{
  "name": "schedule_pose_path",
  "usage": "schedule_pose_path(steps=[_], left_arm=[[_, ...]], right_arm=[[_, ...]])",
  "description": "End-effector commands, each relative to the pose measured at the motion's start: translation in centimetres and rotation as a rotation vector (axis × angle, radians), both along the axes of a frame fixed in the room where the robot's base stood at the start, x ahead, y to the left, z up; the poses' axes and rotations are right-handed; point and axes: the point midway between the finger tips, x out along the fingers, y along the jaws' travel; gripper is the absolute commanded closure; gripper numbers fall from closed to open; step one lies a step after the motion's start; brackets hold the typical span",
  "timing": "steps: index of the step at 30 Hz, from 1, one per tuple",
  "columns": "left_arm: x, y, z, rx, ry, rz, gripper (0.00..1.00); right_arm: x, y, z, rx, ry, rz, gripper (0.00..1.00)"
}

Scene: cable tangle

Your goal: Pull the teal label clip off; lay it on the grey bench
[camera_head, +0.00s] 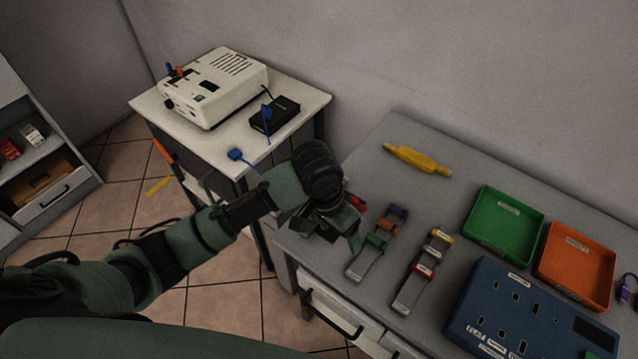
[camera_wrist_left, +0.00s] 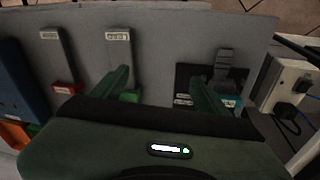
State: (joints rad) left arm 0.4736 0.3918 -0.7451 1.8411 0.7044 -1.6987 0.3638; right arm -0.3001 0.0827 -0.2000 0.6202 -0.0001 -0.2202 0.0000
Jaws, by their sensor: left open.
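The teal label clip (camera_wrist_left: 232,102) shows as a small teal patch beside a dark block (camera_wrist_left: 184,80) in the left wrist view, partly behind my right-hand finger there. In the head view my arm and gripper cover that spot, and I cannot make out the clip. My left gripper (camera_head: 338,232) is over the left end of the grey bench (camera_head: 395,140). I cannot tell whether a finger touches the clip. My right gripper is not in view.
Two clip strips, one with a green clip (camera_head: 376,242) and one with a red clip (camera_head: 424,270), lie right of my gripper. A yellow tool (camera_head: 418,160), green tray (camera_head: 505,226), orange tray (camera_head: 577,265) and blue panel (camera_head: 500,290) are farther right. Bare bench lies behind the strips.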

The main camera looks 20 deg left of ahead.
Motion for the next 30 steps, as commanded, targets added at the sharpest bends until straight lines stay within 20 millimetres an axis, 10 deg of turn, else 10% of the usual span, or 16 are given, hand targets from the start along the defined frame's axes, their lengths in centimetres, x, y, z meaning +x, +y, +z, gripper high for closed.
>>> schedule_pose_path(steps=[14,30], left_arm=[[7.3,6.8,5.1,0.19,0.093,0.144,0.25],[7.3,6.8,-1.5,0.192,0.093,0.145,0.25]], right_arm=[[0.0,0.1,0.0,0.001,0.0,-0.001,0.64],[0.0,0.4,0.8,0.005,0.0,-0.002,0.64]])
